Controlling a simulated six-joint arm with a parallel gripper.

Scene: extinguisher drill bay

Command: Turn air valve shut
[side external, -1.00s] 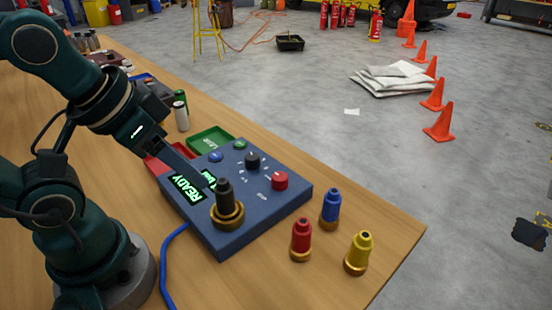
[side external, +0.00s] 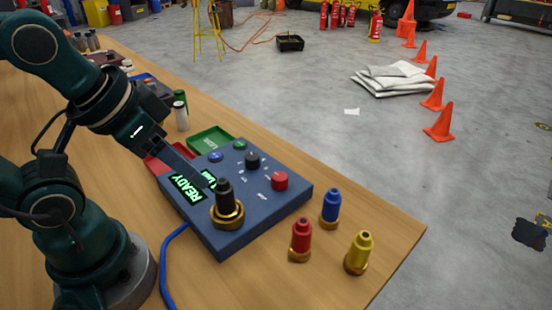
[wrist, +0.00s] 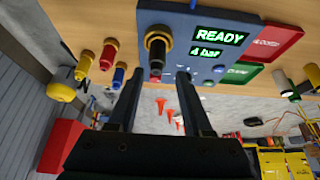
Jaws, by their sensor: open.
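A blue control box (side external: 235,235) stands on the table, and its lit display (side external: 187,187) reads READY. In the wrist view the display (wrist: 219,35) also shows 4 bar. On the box are a black knob (side external: 252,160), a red knob (side external: 280,181), a blue button (side external: 215,156) and a green button (side external: 239,144). A black nozzle (side external: 224,192) stands upright in a brass fitting on the box. Which control is the air valve cannot be read.
Red (side external: 300,240), blue (side external: 330,208) and yellow (side external: 358,252) nozzles stand upright on the table beside the box. A green tray (side external: 210,140) and a red tray (side external: 156,165) lie behind it. A blue hose (side external: 163,265) runs from the box. The table's edge is close beyond the nozzles.

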